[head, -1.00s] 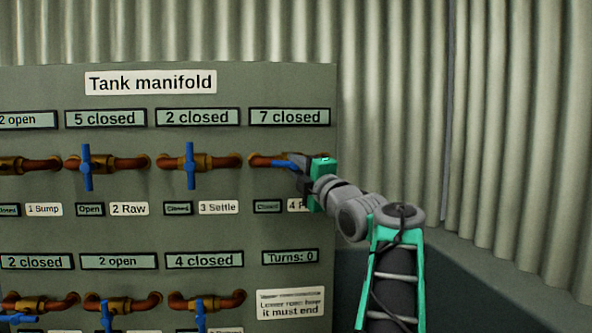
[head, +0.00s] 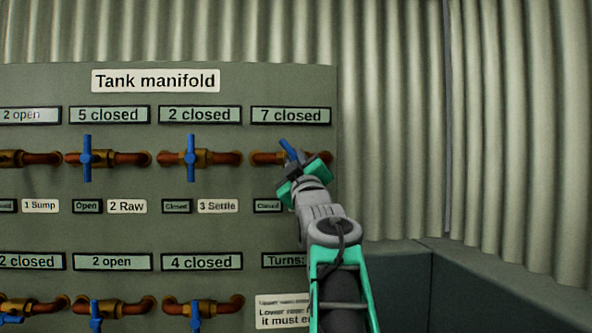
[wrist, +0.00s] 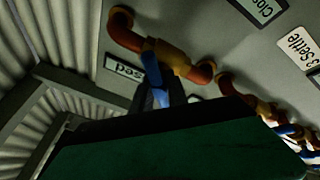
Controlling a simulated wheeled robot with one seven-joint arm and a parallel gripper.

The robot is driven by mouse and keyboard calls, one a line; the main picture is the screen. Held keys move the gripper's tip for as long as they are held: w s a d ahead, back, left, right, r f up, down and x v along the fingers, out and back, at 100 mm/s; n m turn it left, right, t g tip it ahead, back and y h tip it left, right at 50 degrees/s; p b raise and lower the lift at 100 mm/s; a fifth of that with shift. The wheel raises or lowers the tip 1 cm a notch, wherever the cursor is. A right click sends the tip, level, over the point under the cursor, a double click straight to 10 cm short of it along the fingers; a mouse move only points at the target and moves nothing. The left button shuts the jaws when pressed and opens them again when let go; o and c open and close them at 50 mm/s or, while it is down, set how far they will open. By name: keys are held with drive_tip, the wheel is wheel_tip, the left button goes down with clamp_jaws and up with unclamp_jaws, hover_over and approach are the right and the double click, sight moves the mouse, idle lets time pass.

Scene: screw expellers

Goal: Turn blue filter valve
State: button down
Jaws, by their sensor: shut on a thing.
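The blue valve handle (head: 288,148) sits on a brass and copper pipe at the right end of the upper row, below the plate "7 closed" (head: 290,116). It stands tilted, its free end up and to the left. My gripper (head: 296,169) is shut on its lower part and hides that part and some of the valve body. In the wrist view the same blue handle (wrist: 152,70) runs down from the brass body into my gripper (wrist: 162,97); the large dark green body there hides much below. The small status plate (head: 267,206) under this valve reads "Closed".
Other blue valves, such as those above 3 Settle (head: 191,158) and 2 Raw (head: 86,158), stand upright to the left. A second valve row is below. My arm partly hides the "Turns:" plate (head: 284,260). Corrugated wall (head: 400,100) lies right; the space before it is open.

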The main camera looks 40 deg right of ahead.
drive_tip(key=shift+s+r+m+g+h+b, duration=0.2)
drive_tip(key=shift+m+h, duration=0.25)
drive_tip(key=shift+m, duration=0.4)
drive_tip(key=shift+w+r+m+g+h+b, duration=0.1)
drive_tip(key=shift+m+g+h, duration=0.3)
drive_tip(key=shift+m, duration=0.45)
drive_tip(key=c, duration=1.3)
unclamp_jaws()
drive_tip(key=shift+f, duration=0.1)
drive_tip(key=shift+c, duration=0.2)
drive_tip(key=shift+f, duration=0.1)
drive_tip(key=v, duration=0.7)
drive_tip(key=shift+s+a+f+b, duration=0.2)
drive_tip(key=shift+f+b, duration=0.05)
drive_tip(key=shift+b, duration=0.2)
drive_tip(key=shift+s, duration=0.1)
